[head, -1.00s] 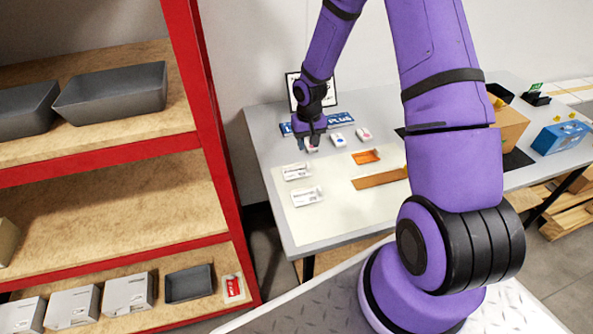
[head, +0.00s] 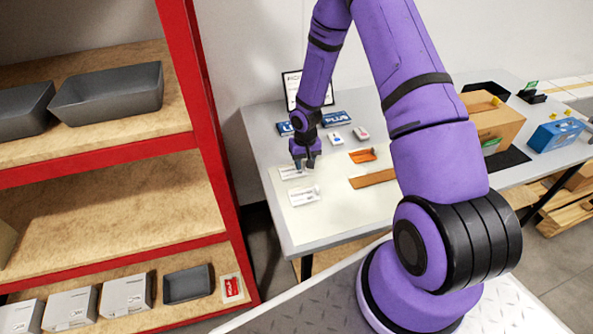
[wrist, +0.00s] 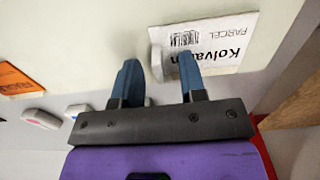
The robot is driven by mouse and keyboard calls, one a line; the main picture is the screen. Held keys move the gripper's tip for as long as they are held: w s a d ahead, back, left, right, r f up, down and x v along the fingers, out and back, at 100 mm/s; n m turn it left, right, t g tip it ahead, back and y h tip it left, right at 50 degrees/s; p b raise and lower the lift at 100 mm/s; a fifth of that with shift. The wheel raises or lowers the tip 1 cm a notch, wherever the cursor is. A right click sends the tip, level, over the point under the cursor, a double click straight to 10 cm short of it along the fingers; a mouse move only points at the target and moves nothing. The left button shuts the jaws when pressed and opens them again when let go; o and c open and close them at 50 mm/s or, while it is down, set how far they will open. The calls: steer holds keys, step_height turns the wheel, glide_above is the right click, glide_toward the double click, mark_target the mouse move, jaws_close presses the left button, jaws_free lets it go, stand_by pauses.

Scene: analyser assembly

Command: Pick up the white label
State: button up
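Two white labels lie on the pale mat at the left of the table: an upper one (head: 290,173) and a lower one (head: 305,196). My gripper (head: 304,167) is low over the right end of the upper label and hides part of it. In the wrist view, a white label (wrist: 212,45) with a barcode and the words "Kolvaren" and "PARCEL" has a raised white tab (wrist: 155,62) at its end. My gripper's blue fingers (wrist: 160,68) are apart, with the tab showing between their tips. One finger overlaps the label; I cannot tell whether it touches.
An orange piece (head: 363,155), a brown strip (head: 372,178) and small white blocks (head: 335,138) lie to the right. Blue "PLUS" boxes (head: 336,119) and a framed sign stand behind. A cardboard box (head: 492,122) and a blue box (head: 557,135) are farther right. A red-framed shelf (head: 200,110) stands left.

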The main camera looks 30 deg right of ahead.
jaws_close()
steer(key=shift+r, duration=0.1)
